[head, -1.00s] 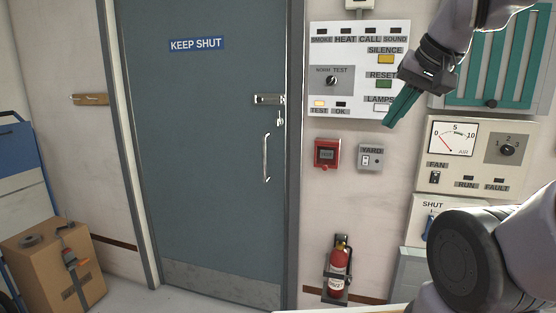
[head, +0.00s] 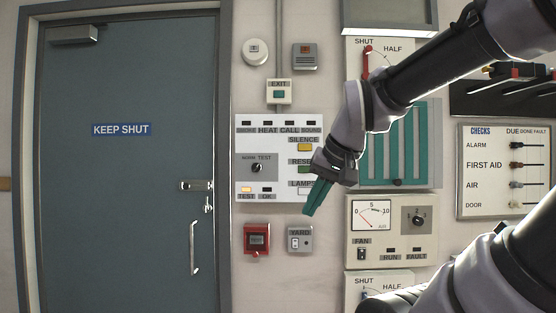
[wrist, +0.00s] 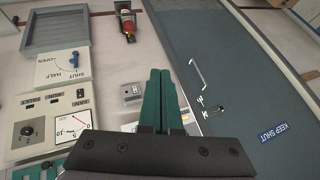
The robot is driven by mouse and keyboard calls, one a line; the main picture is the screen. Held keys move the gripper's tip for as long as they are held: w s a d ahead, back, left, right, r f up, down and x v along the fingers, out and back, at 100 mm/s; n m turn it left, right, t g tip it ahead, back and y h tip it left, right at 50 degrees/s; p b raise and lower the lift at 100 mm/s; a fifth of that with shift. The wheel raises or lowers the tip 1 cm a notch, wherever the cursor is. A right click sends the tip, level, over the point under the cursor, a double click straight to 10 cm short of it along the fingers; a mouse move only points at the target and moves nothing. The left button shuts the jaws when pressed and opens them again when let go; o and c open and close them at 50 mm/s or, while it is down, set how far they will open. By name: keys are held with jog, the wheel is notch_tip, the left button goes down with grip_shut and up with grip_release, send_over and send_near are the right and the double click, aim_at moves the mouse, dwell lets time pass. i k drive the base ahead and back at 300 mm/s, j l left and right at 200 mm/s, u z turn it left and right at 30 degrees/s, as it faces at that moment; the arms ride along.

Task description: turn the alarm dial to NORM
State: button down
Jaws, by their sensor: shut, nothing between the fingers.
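The alarm panel (head: 280,135) is a white plate on the wall right of the door in the head view. Its dial (head: 257,167) is a black knob on a grey plate marked NORM and TEST, left of the panel's middle. The yellow TEST lamp (head: 246,190) is lit below it, and the OK lamp (head: 267,190) is dark. My gripper (head: 314,208) has green fingers, shut and empty, in front of the panel's lower right corner, to the right of the dial. The fingers also show in the wrist view (wrist: 162,95); the dial does not show there.
A red call box (head: 257,240) and the YARD switch (head: 299,239) are below the panel. A fan panel (head: 390,230) with a gauge is at right, below a green louvre (head: 425,140). The closed door (head: 120,190) stands left. The wall before the dial is clear.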

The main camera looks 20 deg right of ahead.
aim_at(256, 167)
jog(key=i+j+z, duration=0.1)
jog(key=j+z, duration=0.2)
jog(key=j, duration=0.3)
jog(key=j+z, duration=0.3)
jog(key=j, duration=0.3)
